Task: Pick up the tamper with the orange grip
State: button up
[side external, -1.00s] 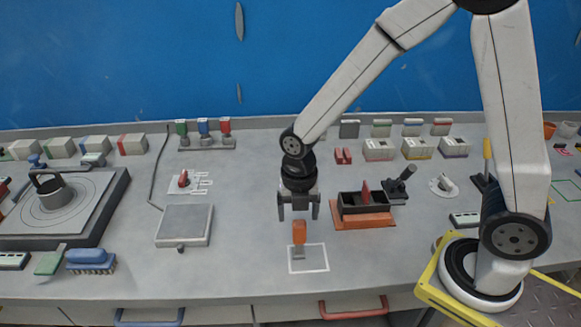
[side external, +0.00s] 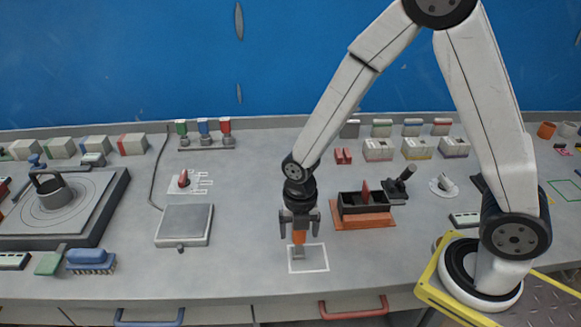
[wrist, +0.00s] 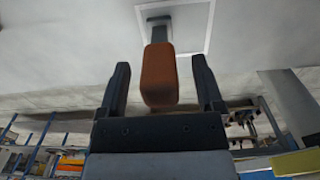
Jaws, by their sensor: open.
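The tamper with the orange grip (side external: 299,238) stands upright inside a white outlined square (side external: 322,268) near the table's front edge. Its grey foot (side external: 298,254) is on the table. In the wrist view the orange grip (wrist: 158,76) lies between the two dark fingers, with a gap on each side. My gripper (side external: 300,233) is open above and around the top of the grip; in the wrist view it (wrist: 158,84) holds nothing. The top of the grip is partly hidden by the gripper in the side view.
A dark mould box on an orange base (side external: 375,221) stands close to the right of my gripper. A grey scale-like plate (side external: 185,222) lies to the left. A blue brush (side external: 90,258) and a turntable (side external: 115,195) are further left. The table around the square is clear.

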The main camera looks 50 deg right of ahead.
dwell(0.3)
grip_shut()
jog(key=shift+r, duration=0.1)
jog(key=shift+r, duration=4.95)
jog(key=shift+d, duration=0.1)
jog(key=shift+d+r+m, duration=0.1)
jog(key=shift+d+m, duration=0.3)
jog(key=shift+d, duration=0.1)
jog(key=s+d+r+m, duration=0.2)
jog(key=s+d+m, duration=0.1)
jog(key=d+m, duration=0.5)
jog(key=s+d+r+m, duration=0.2)
jog(key=d+m, duration=0.7)
jog(key=d, duration=0.5)
jog(key=shift+s+d+r, duration=0.15)
jog(key=shift+s+r, duration=0.05)
jog(key=shift+s, duration=0.7)
